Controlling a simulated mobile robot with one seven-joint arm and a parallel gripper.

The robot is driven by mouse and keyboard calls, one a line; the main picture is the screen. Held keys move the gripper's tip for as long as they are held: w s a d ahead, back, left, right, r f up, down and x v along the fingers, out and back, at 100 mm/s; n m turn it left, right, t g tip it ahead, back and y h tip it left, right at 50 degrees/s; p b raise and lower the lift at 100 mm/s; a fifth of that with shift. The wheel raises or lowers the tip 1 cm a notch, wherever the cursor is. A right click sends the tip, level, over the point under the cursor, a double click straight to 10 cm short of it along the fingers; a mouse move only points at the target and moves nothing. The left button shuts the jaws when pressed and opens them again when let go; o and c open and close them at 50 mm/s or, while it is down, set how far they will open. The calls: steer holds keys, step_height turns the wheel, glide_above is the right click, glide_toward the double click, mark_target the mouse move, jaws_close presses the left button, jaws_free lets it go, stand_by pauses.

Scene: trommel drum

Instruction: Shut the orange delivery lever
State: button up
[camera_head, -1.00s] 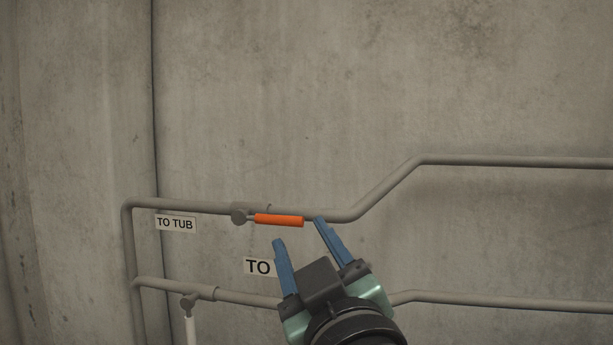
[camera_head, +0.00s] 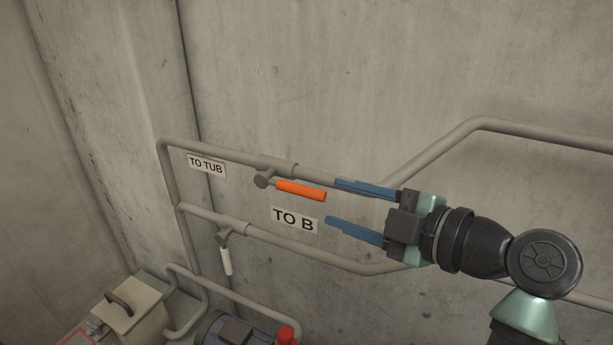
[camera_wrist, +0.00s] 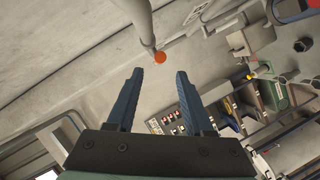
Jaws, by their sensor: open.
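The orange delivery lever (camera_head: 301,190) sits on a valve on the upper grey pipe, lying along the pipe and pointing right. In the wrist view the lever (camera_wrist: 160,57) shows end-on as an orange disc, beyond the fingertips and between their lines. My gripper (camera_head: 332,202) is open, its two blue fingers pointing left just right of the lever's free end. It also shows in the wrist view (camera_wrist: 158,72), with nothing between its fingers. I cannot tell whether the fingers touch the lever.
The upper pipe (camera_head: 325,180) runs close behind the upper finger. A lower pipe (camera_head: 345,263) carries a white lever (camera_head: 226,261) hanging down. Labels read "TO TUB" (camera_head: 206,165) and "TO B" (camera_head: 295,220). A motor (camera_head: 235,330) and a box (camera_head: 130,306) stand below.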

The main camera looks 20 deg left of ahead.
mark_target(311, 192)
steer(key=p+x, duration=0.3)
steer(key=x, duration=0.4)
steer(key=shift+w+a, duration=0.2)
steer(key=shift+a, duration=0.15)
steer(key=shift+w+a+f+p, duration=0.25)
steer(key=shift+w+a+p, duration=0.05)
steer(key=shift+a+p, duration=0.05)
jaws_close()
stand_by(0.7)
